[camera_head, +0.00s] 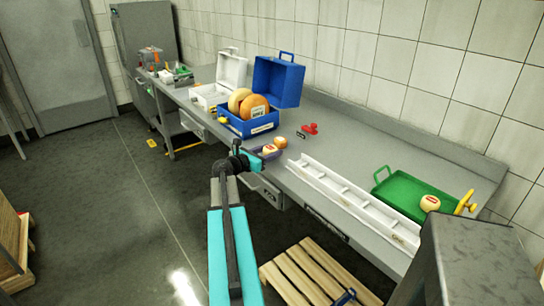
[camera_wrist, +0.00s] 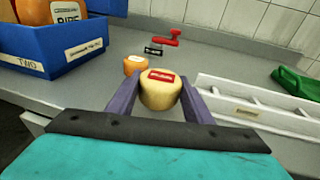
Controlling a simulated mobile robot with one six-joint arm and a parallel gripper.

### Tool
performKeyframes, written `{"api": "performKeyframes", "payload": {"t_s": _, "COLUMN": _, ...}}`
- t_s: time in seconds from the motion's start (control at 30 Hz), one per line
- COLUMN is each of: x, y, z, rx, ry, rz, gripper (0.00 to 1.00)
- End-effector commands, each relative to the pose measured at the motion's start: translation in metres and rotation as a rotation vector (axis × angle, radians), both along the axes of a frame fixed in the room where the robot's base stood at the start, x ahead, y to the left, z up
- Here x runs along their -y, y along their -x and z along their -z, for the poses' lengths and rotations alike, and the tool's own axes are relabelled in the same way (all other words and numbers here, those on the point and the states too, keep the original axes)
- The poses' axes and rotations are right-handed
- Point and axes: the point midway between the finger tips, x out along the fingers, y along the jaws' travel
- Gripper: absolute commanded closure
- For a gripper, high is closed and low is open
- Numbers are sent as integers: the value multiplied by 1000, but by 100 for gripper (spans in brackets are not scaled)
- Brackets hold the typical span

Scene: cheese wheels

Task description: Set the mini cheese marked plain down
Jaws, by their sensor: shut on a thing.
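My gripper (camera_wrist: 160,84) has its two purple fingers shut on a pale yellow mini cheese (camera_wrist: 160,97) with a red label on top; the label's word is too small to read surely. In the head view my gripper (camera_head: 263,154) holds this cheese (camera_head: 269,149) near the counter's front edge. I cannot tell whether its underside touches the counter. An orange mini cheese (camera_wrist: 134,65) with a white label stands just beyond it, apart from the fingers. Another pale mini cheese with a red label (camera_head: 430,203) sits in the green tray (camera_head: 402,208) at the right.
A white divided rack (camera_head: 352,200) lies along the counter right of my gripper. A blue case (camera_head: 232,127) with large cheeses stands left, and a white case (camera_head: 205,92) beyond it. A red handled tool (camera_head: 310,128) and a black plate (camera_wrist: 153,50) lie behind. Bare counter (camera_head: 350,142) stretches behind the rack.

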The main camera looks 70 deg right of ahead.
Motion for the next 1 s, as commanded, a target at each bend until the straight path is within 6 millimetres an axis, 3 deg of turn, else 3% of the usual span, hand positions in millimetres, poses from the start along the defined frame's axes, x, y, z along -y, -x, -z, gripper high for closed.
{"api": "performKeyframes", "payload": {"t_s": 0.2, "x": 25, "y": -1, "z": 1, "rx": -1, "ry": 0, "rz": 1, "gripper": 78}}
{"api": "performKeyframes", "payload": {"t_s": 0.5, "x": 22, "y": 0, "z": 29, "rx": -2, "ry": 0, "rz": 0, "gripper": 78}}
{"api": "performKeyframes", "payload": {"t_s": 1.0, "x": 21, "y": 1, "z": 36, "rx": -1, "ry": 1, "rz": 1, "gripper": 78}}
